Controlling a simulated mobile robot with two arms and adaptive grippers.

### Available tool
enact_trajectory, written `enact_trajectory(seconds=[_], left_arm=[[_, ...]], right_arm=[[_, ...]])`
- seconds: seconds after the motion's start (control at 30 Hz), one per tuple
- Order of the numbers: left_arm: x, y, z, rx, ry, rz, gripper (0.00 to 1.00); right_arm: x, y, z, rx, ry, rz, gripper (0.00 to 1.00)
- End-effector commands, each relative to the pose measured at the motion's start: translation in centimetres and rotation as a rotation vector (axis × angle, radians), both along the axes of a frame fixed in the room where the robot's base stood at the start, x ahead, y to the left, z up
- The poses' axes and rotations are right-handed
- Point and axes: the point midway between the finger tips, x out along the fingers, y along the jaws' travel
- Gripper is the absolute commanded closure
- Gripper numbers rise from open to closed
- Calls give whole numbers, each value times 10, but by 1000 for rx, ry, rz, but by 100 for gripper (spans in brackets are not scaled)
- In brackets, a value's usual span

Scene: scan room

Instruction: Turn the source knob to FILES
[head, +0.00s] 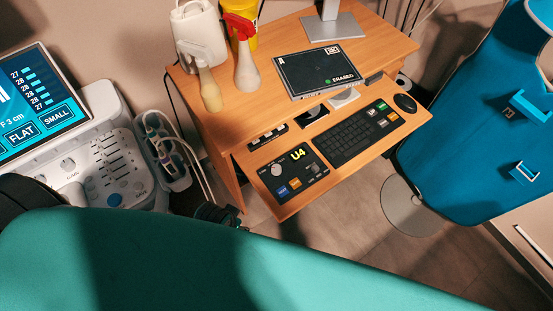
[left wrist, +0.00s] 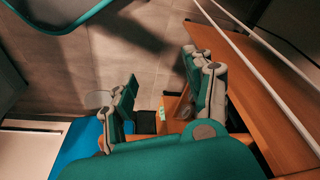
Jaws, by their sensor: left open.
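A dark control panel (head: 292,172) with a yellow "U4" display lies at the front left of the wooden desk in the head view. It carries a pale round knob (head: 277,169) at its left and a smaller grey knob (head: 314,168) at its right. The lettering around them is too small to read, so I cannot tell which is the source knob or where it points. My left gripper (left wrist: 157,80) is open in the left wrist view, its fingers wide apart with nothing between them. My right gripper is not in view.
The desk (head: 235,125) also holds a keyboard (head: 352,135), a mouse (head: 405,103), a flat "ERASED" device (head: 322,72) and spray bottles (head: 243,60). An ultrasound console (head: 95,160) stands left. A blue chair (head: 470,140) stands right. In the left wrist view, wood (left wrist: 270,90) is at the right.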

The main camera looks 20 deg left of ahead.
Motion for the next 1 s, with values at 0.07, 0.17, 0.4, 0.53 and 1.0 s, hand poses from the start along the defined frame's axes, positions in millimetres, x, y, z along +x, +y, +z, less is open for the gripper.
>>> enact_trajectory(seconds=[0.07,0.17,0.4,0.53,1.0], left_arm=[[6,0,52,-2,-20,2,47],[7,0,94,-2,-33,5,47],[3,2,170,-3,-59,10,47],[-3,3,203,-4,-69,11,47],[40,-49,221,-145,-45,26,47]], right_arm=[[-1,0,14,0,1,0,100],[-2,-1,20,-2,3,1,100],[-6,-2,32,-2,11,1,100],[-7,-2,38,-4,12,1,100],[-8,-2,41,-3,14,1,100]])
